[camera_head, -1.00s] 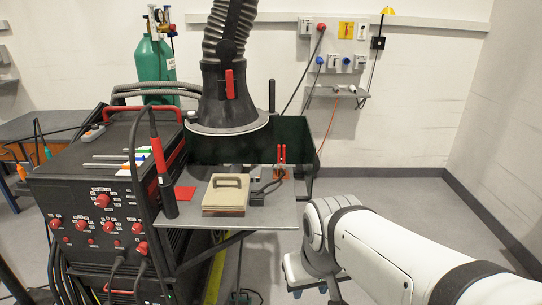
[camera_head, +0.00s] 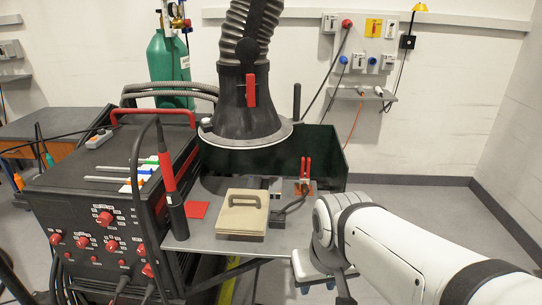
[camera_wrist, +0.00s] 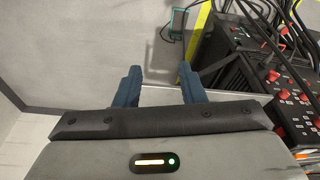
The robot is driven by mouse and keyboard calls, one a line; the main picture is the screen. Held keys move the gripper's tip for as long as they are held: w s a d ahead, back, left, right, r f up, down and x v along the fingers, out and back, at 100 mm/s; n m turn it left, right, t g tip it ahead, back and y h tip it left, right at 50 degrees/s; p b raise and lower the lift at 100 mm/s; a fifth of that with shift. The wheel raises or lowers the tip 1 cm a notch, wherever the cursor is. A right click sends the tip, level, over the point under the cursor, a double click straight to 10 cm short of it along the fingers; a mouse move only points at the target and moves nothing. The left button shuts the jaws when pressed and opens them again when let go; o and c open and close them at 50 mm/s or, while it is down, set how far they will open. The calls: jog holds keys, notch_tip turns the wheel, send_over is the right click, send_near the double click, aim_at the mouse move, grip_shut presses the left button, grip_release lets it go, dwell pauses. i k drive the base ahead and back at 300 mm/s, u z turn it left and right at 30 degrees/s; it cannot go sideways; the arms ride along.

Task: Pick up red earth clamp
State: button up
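The red earth clamp (camera_head: 305,171) stands at the back right of the grey work table (camera_head: 180,239), its two red handles pointing up, in front of the dark green screen. It does not show in the wrist view. My gripper (camera_wrist: 158,84) shows in the wrist view with its two blue fingers apart and nothing between them. In the head view my arm reaches in from the lower right and its end hangs low, beside the table's right edge and nearer to me than the clamp. The fingers are hidden there.
A beige box with a handle (camera_head: 243,214) and a dark cable lie left of the clamp. A fume extraction hood (camera_head: 247,105) hangs over the table. A black welding machine (camera_head: 95,215) and a torch (camera_head: 170,180) stand at left. Open floor lies right of the table.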

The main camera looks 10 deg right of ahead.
aim_at(303, 178)
jog(key=i, duration=1.05)
jog(key=z, duration=0.05)
